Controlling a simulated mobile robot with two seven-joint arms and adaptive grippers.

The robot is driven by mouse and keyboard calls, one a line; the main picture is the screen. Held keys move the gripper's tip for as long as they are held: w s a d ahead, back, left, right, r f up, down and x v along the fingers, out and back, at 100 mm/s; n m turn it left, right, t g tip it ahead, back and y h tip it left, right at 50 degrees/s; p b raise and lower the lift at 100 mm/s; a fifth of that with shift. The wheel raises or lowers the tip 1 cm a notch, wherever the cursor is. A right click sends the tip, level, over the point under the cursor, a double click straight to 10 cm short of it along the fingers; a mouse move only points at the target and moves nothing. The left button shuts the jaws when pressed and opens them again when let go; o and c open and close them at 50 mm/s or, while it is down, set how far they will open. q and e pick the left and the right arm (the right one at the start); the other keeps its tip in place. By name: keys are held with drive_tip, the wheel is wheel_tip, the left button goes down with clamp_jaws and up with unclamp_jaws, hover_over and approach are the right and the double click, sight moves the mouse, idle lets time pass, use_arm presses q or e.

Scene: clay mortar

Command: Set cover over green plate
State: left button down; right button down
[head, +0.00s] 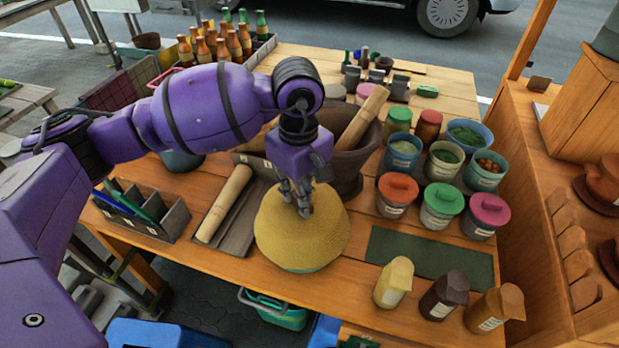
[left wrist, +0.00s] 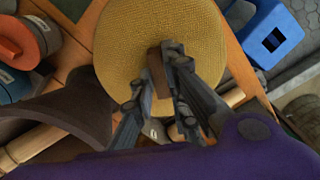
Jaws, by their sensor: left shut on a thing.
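The yellow woven dome cover (head: 285,240) is near the front edge of the wooden table, left of the dark green mat. It also fills the upper middle of the left wrist view (left wrist: 150,35). A thin rim of the green plate (head: 312,269) shows below the cover's front edge; the rest of the plate is hidden. I cannot tell whether the cover touches the plate. My left gripper (head: 302,203) points down at the cover's top and is shut on its brown knob (left wrist: 157,72). My right gripper is not in view.
A large brown mortar (head: 345,170) stands right behind the cover. A rolling pin (head: 224,203) lies on a dark tray to the left. Lidded jars (head: 440,207) and shakers (head: 394,283) stand to the right. The green mat (head: 430,257) is bare.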

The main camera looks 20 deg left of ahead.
use_arm(q)
wheel_tip(320, 180, down, 4)
drive_tip(key=shift+r+b, duration=0.15)
drive_tip(key=shift+b, duration=0.5)
drive_tip(key=shift+f+b, duration=1.25)
drive_tip(key=shift+f, duration=0.95)
drive_tip(key=c, duration=1.7)
unclamp_jaws()
drive_tip(key=shift+o, duration=0.2)
drive_tip(key=shift+r, duration=0.15)
wheel_tip(320, 180, up, 12)
drive_tip(key=shift+f, duration=0.1)
